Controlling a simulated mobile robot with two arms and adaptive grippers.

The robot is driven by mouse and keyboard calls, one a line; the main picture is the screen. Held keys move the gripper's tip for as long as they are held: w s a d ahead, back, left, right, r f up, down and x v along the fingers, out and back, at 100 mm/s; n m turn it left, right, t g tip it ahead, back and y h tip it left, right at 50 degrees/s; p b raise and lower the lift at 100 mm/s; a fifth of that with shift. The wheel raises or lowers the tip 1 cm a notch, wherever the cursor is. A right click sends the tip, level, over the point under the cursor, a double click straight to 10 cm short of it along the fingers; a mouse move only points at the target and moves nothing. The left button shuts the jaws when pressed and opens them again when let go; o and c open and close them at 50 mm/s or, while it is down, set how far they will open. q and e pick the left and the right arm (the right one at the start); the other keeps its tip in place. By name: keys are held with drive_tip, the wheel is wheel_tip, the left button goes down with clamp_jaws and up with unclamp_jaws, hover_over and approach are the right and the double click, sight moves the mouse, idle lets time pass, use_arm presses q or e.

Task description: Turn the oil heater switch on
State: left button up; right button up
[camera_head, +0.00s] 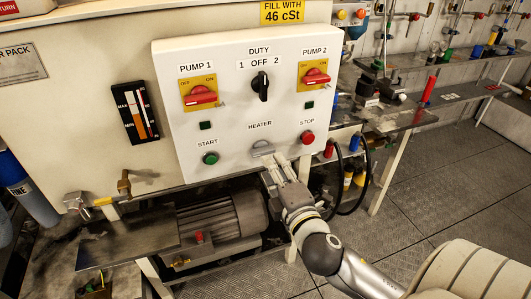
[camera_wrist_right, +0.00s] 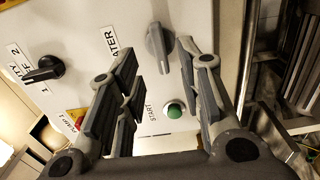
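The heater switch (camera_head: 262,148) is a grey rotary knob under the HEATER label (camera_head: 260,125), at the lower middle of the white control panel (camera_head: 225,115). In the right wrist view the knob (camera_wrist_right: 159,45) is ahead, in the gap between the two fingers, its handle lying roughly along them. My right gripper (camera_head: 280,166) is just below and right of the knob in the head view. In the wrist view the gripper (camera_wrist_right: 157,62) is open, with a clear gap on both sides of the knob. I cannot tell any contact. My left gripper is not in view.
The green START button (camera_head: 210,158) and red STOP button (camera_head: 308,137) flank the knob. Above are the black DUTY switch (camera_head: 261,86) and red pump switches (camera_head: 201,96). A motor (camera_head: 222,220) sits below the panel. Floor (camera_head: 440,180) is free at right.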

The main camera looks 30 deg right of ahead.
sight(265, 154)
drive_tip(key=shift+p+x, duration=0.35)
drive_tip(key=shift+x, duration=2.75)
clamp_jaws()
